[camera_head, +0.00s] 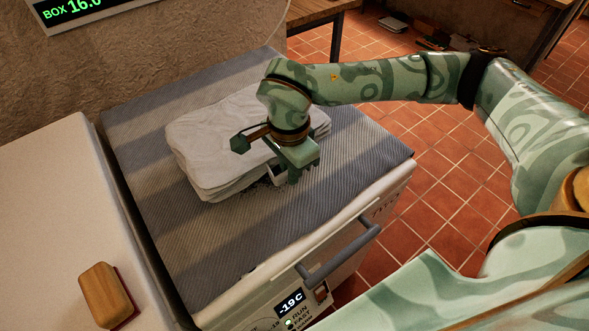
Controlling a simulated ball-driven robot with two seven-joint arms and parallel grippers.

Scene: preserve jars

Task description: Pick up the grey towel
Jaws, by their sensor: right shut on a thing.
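The grey towel (215,145) is a pale, folded stack of cloth in the camera_head view. It lies on a darker grey ribbed cover (240,245) on top of a white chest freezer. My right gripper (283,179) reaches down from above at the towel's right front edge. It is shut on the towel there, though the gripper body hides the exact grip. The towel looks flat and still rests on the cover. My right wrist hides part of the towel's right side. My left gripper is not in view.
The freezer's front has a grey handle (340,250) and a lit display reading -19C (290,302). A white surface at left carries a wooden-backed block (105,294). A wall with a lit sign (75,10) stands behind. Red tiled floor (440,180) lies at right.

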